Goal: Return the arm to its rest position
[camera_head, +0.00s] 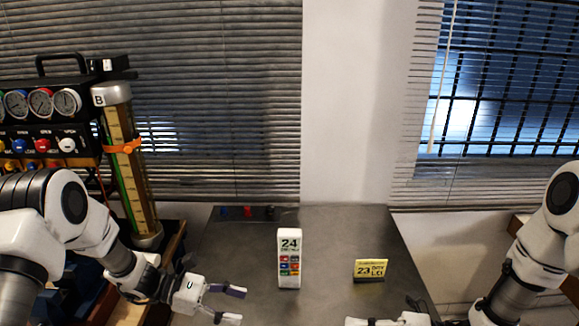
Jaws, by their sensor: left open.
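My left arm comes in from the left, and its gripper (241,306) is over the front left part of the grey table (340,232). Its two fingers are spread apart with nothing between them. My right arm comes in from the right. Its gripper (388,321) lies at the bottom edge, mostly cut off, so its jaws cannot be judged. A white block marked 24 (289,262) stands upright on the table, to the right of my left gripper and apart from it. A yellow sign marked 23 (370,270) stands farther right, beyond my right gripper.
At the left stands a gauge rig (43,104) with dials and coloured knobs. Beside it a tall tube marked B (128,170) with an orange band (123,146) leans slightly. Small coloured parts (248,212) sit at the table's back edge. The table's middle back is clear.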

